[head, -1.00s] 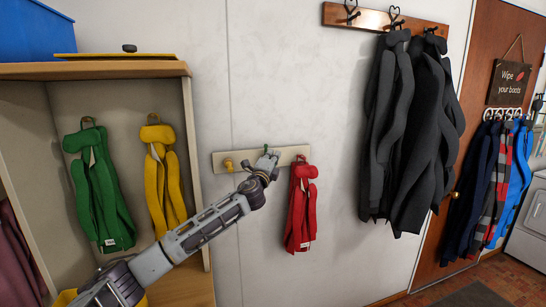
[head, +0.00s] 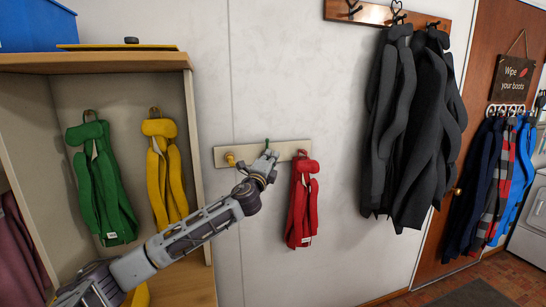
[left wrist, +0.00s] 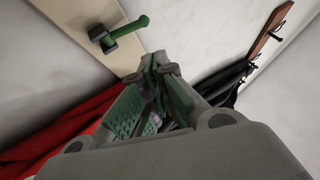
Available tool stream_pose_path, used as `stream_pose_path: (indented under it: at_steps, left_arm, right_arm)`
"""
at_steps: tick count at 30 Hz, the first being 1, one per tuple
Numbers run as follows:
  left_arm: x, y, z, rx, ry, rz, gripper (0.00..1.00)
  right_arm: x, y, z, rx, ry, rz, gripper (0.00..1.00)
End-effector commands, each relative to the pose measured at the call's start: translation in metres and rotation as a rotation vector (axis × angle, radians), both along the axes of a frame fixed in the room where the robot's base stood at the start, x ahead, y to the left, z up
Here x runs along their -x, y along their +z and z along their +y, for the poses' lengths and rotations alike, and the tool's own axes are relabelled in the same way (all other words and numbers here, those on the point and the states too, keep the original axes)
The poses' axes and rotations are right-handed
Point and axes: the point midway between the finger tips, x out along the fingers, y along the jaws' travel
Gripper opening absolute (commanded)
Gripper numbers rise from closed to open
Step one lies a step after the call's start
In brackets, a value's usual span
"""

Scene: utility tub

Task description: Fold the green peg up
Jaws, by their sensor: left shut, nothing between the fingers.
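The green peg (left wrist: 130,29) shows in the left wrist view as a green rod with a rounded end on a dark bracket. The bracket is on a pale board. In the head view only a small green bit of the peg (head: 267,142) shows above my left gripper (head: 266,162), which hides the rest. My left gripper is shut and empty just below the peg, in front of the board. In the left wrist view its fingers (left wrist: 155,82) are together, a little apart from the peg in the picture; whether they touch it I cannot tell.
The pale peg board (head: 288,149) also bears a yellow peg (head: 230,159) at left and a red garment (head: 302,207) close right of my gripper. A cubby at left holds green (head: 102,185) and yellow (head: 164,180) garments. Dark coats (head: 400,120) hang at right.

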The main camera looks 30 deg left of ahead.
Motion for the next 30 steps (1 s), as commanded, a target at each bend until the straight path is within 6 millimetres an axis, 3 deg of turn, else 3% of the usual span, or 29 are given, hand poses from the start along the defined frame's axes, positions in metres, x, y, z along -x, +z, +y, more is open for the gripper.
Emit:
stream_pose_path:
  at_steps: [15,30]
  left_arm:
    - [0.039,-0.008,-0.010,-0.001,0.001,0.000,0.00]
    - [0.045,-0.008,-0.012,0.000,0.000,0.000,0.00]
  right_arm:
    - [0.000,-0.013,-0.006,0.006,0.001,0.001,0.40]
    - [0.000,-0.014,-0.006,0.006,0.000,0.001,0.40]
